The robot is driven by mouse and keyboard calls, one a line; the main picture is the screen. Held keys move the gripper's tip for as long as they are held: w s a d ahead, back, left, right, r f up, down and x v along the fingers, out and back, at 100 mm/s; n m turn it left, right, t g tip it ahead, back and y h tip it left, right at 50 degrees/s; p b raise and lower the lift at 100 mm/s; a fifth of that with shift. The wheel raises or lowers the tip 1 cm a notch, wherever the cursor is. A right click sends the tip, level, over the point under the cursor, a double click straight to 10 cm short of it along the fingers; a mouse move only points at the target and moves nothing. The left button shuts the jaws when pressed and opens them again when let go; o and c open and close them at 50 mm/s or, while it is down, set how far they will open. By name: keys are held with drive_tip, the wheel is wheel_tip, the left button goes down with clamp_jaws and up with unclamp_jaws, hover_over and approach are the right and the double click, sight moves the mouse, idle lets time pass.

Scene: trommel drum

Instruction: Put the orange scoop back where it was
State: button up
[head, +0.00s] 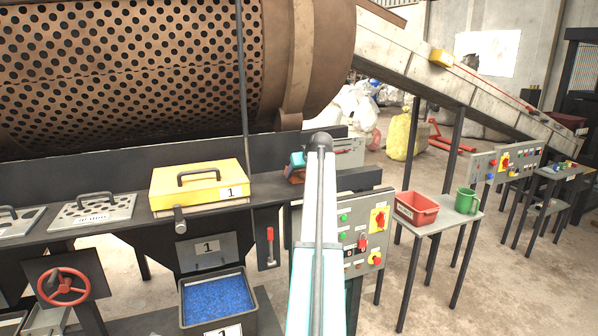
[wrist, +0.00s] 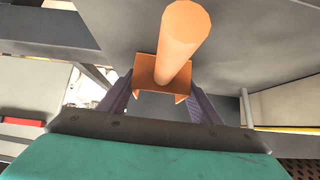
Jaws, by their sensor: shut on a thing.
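The orange scoop (wrist: 180,45) fills the top middle of the wrist view, its round handle pointing toward the camera and its flat plate between my fingers. My gripper (wrist: 160,82) is shut on the scoop, with one dark finger on each side. In the head view, the teal end of my gripper (head: 298,160) and a small orange-brown part of the scoop (head: 294,176) show just left of my arm, over the right end of the dark ledge. My arm hides part of both. I cannot tell whether the scoop touches the ledge.
A yellow box lid marked 1 (head: 199,186) and a perforated plate (head: 92,213) lie on the ledge (head: 262,190). A bin of blue granules (head: 217,300) stands below. A control panel (head: 365,240) is right of my arm.

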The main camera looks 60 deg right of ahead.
drive_tip(key=shift+f, duration=0.15)
drive_tip(key=o, duration=1.8)
drive_tip(key=shift+r, duration=0.25)
drive_tip(key=shift+s+a+r+b, duration=0.25)
drive_tip(key=shift+s+b, duration=0.05)
drive_tip(key=b+v, duration=0.3)
drive_tip(key=v, duration=0.8)
